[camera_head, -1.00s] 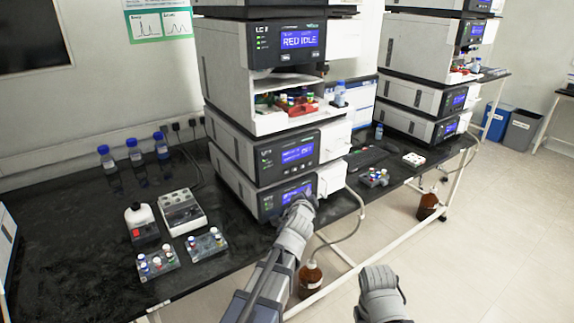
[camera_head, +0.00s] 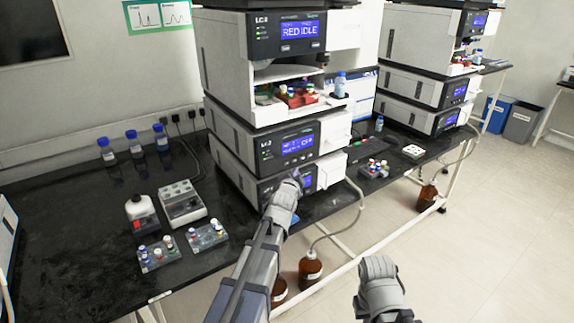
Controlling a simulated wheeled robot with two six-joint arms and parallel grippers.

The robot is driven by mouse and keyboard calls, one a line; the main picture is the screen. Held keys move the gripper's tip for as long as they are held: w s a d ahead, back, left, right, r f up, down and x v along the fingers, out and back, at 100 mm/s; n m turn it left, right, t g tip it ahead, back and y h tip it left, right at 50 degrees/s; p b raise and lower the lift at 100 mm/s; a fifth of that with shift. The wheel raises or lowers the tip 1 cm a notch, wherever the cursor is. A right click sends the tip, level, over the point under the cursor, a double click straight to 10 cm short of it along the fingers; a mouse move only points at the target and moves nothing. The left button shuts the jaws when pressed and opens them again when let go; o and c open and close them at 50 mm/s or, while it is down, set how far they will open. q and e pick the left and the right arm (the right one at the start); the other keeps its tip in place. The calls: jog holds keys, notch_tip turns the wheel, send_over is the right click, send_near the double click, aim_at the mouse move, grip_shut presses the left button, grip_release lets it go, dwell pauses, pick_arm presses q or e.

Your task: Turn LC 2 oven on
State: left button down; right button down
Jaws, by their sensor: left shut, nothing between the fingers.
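The LC 2 stack (camera_head: 229,60) stands on the black bench in the middle of the view. Its upper module has a lit blue screen (camera_head: 301,29) reading RED IDLE. The middle module (camera_head: 280,149), labelled LC 2, has a lit blue screen (camera_head: 298,144) whose text I cannot read surely. The bottom module (camera_head: 238,180) has a blue screen partly hidden by my left gripper. My left gripper (camera_head: 296,175) is shut and empty in front of the bottom module's panel; contact cannot be told. My right arm's rounded grey end is at the lower right; its fingers are hidden.
Vial racks (camera_head: 158,254), a white-capped bottle and a grey block (camera_head: 182,203) stand on the bench at left. Blue-capped bottles (camera_head: 135,145) stand behind. A second stack (camera_head: 408,90) is at right. Brown bottles (camera_head: 311,268) stand below the bench.

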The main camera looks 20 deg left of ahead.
aim_at(290, 163)
pick_arm(q)
jog(key=shift+w+a, duration=0.75)
jog(key=shift+a, duration=0.25)
jog(key=shift+w+a, duration=0.1)
dwell(1.4)
jog(key=shift+w+a, duration=0.2)
jog(key=shift+w+a, duration=0.25)
jog(key=shift+a, duration=0.1)
dwell(0.8)
dwell(0.3)
jog(key=shift+s+d, duration=0.55)
jog(key=shift+d, duration=0.15)
jog(key=shift+s+d, duration=0.8)
jog(key=shift+d, duration=0.2)
jog(key=shift+s+d, duration=0.75)
jog(key=shift+d, duration=0.2)
